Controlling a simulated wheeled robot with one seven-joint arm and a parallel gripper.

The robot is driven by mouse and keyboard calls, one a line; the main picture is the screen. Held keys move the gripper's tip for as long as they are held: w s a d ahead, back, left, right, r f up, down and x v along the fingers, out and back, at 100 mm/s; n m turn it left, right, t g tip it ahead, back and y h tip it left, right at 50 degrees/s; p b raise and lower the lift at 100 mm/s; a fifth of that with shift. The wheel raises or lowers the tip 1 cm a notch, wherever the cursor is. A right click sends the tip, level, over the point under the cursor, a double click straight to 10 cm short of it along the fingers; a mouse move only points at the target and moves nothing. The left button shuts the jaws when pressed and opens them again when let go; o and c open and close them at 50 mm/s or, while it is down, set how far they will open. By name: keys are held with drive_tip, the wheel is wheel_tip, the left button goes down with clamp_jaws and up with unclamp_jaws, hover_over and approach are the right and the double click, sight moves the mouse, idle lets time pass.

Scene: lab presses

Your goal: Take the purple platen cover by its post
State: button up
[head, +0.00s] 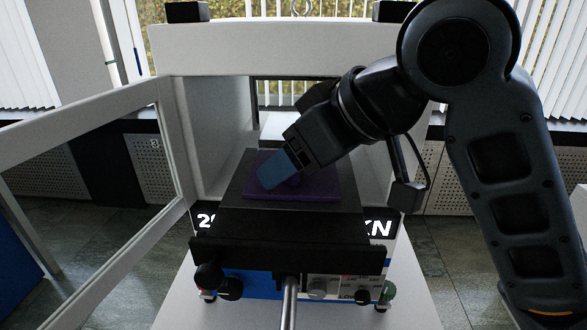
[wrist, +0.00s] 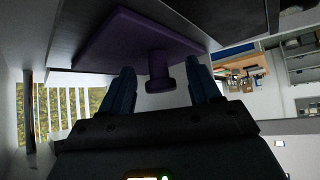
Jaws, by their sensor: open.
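The purple platen cover (head: 312,190) lies flat on the black lower platen (head: 255,215) inside the press. In the wrist view the cover (wrist: 128,40) is a flat purple plate, and its post (wrist: 157,70) stands out from it with a wider round knob at the end. My gripper (head: 274,176) reaches into the press from the right, with its blue fingers over the cover, hiding the post in the head view. In the wrist view the fingers (wrist: 160,82) are open, one on each side of the post, with gaps between them and the post.
The press's white frame (head: 300,48) surrounds the platen at the top and sides. Its clear-panelled door (head: 95,130) stands open at the left. Knobs and a lever (head: 290,300) stick out at the front.

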drive_tip(key=shift+c, duration=0.3)
clamp_jaws()
drive_tip(key=shift+r, duration=0.1)
